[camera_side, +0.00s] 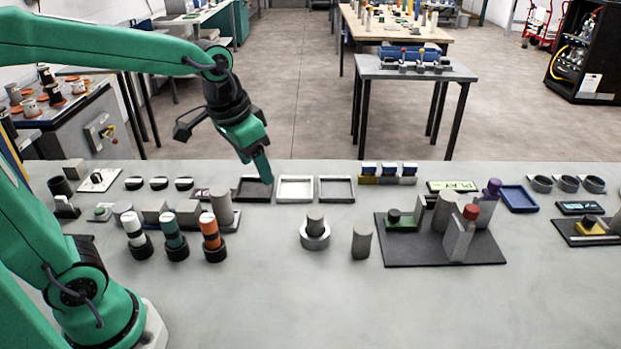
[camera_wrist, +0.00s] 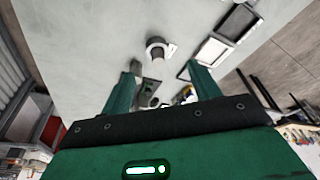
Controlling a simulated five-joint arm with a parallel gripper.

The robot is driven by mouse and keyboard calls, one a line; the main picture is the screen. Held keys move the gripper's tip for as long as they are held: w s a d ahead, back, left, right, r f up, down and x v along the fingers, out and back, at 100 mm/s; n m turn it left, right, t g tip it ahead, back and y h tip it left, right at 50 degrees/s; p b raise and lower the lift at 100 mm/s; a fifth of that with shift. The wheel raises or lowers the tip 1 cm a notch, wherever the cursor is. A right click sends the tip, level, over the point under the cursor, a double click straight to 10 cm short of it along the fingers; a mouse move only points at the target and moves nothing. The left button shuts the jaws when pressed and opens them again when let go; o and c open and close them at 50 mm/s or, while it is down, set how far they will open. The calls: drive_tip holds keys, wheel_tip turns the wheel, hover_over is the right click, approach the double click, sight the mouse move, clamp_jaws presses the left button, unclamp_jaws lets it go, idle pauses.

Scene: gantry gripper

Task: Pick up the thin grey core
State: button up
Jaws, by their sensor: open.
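Two small grey cylinders stand on the bench in the middle of the side view. One grey cylinder (camera_side: 315,221) stands inside a light grey ring (camera_side: 316,240); the other grey cylinder (camera_side: 361,243) stands alone to its right. I cannot tell for certain which is the thin grey core. The ring (camera_wrist: 158,43) also shows in the wrist view, with the lone cylinder (camera_wrist: 136,67) near the left finger. My gripper (camera_side: 266,179) is above the bench by the dark tray, behind and left of both cylinders. Its fingers (camera_wrist: 161,70) are apart with nothing held between them.
A dark tray (camera_side: 240,188), a white tray (camera_side: 295,178) and a grey tray (camera_side: 352,189) lie in a row. Banded cylinders (camera_side: 175,238) stand at left. A dark board (camera_side: 403,255) with upright blocks lies at right. The front middle bench is clear.

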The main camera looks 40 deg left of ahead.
drive_tip(key=w+d+f+m+g, duration=0.1)
drive_tip(key=w+d+f+g, duration=0.1)
drive_tip(key=w+f, duration=0.5)
drive_tip(key=m+g, duration=0.1)
hover_over(316, 214)
wheel_tip(316, 214, down, 5)
drive_tip(key=shift+w+d+f, duration=0.1)
drive_tip(key=shift+f, duration=1.3)
drive_tip(key=shift+f, duration=2.6)
